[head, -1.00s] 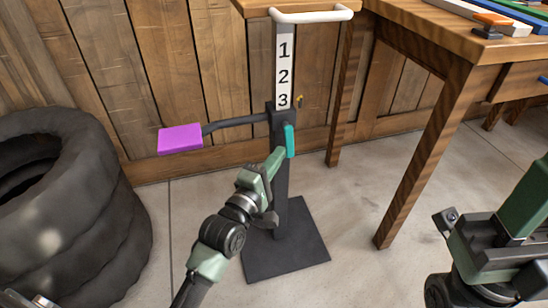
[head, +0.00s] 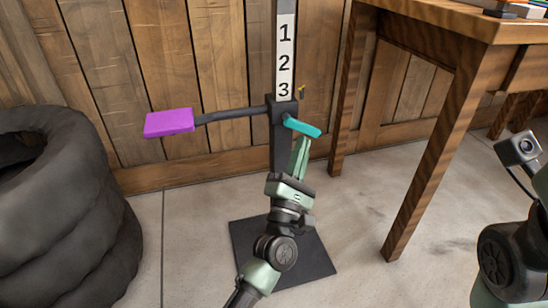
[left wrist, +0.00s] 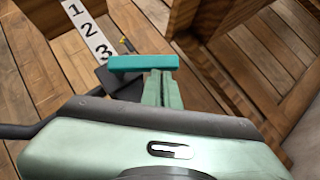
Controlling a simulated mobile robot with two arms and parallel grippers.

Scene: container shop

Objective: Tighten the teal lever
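The teal lever (head: 302,127) is on the black clamp (head: 282,112) of the upright post. It points right and slightly down in the head view. It also shows in the left wrist view (left wrist: 143,62) as a bar lying across the picture. My left gripper (head: 301,148) is below the lever, its two fingers together and pointing up. In the left wrist view the fingertips (left wrist: 162,80) meet or nearly meet the lever's lower side; I cannot tell if they touch. Of my right arm only links and a camera show at the right edge; its fingers are out of view.
A purple pad (head: 169,122) sits on a dark arm left of the clamp. The post carries a white strip numbered 1, 2, 3 (head: 285,60) and stands on a black base plate (head: 252,240). Stacked tires (head: 60,210) stand left, a wooden table (head: 425,150) right.

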